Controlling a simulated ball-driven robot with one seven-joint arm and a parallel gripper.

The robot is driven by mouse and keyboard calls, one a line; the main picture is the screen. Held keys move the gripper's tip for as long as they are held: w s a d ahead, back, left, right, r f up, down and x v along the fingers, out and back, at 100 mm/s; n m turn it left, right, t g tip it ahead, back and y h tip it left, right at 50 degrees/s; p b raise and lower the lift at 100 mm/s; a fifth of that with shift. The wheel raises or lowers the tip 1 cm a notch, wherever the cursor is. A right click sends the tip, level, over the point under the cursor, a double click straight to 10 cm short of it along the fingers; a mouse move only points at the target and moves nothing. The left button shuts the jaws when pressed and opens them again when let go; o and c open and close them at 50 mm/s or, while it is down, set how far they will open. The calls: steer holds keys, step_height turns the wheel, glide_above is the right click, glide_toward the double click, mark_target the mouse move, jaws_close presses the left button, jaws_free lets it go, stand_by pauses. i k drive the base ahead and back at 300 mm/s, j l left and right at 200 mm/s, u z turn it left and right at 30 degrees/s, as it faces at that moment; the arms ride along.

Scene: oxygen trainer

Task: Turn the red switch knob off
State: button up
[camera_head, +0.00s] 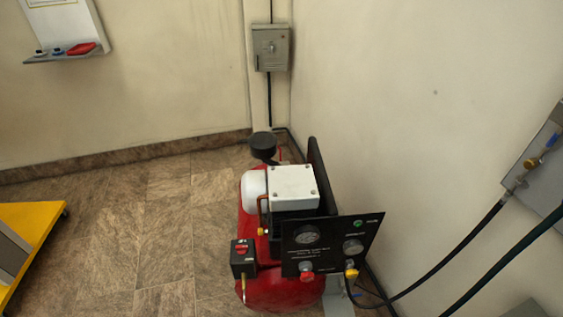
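A red compressor (280,296) stands on the tiled floor against the right wall. On its front left is a small black switch box (243,266) with a red knob (242,249) on top. I cannot tell the knob's position at this size. A second red knob (306,275) sits at the lower edge of the black gauge panel (333,228), next to a yellow valve handle (351,273). I cannot tell which of the two red knobs is the switch knob. My gripper is not in view.
A grey electrical box (271,48) hangs on the back wall. A dark hose (440,265) runs from the compressor to a wall panel (545,160) at right. A yellow-edged cart (35,222) stands at left. The floor (165,235) between cart and compressor is clear.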

mark_target(242, 249)
steer(key=i+u, duration=0.4)
steer(key=i+l+u, duration=0.15)
steer(key=i+u, duration=0.2)
steer(key=i, duration=0.25)
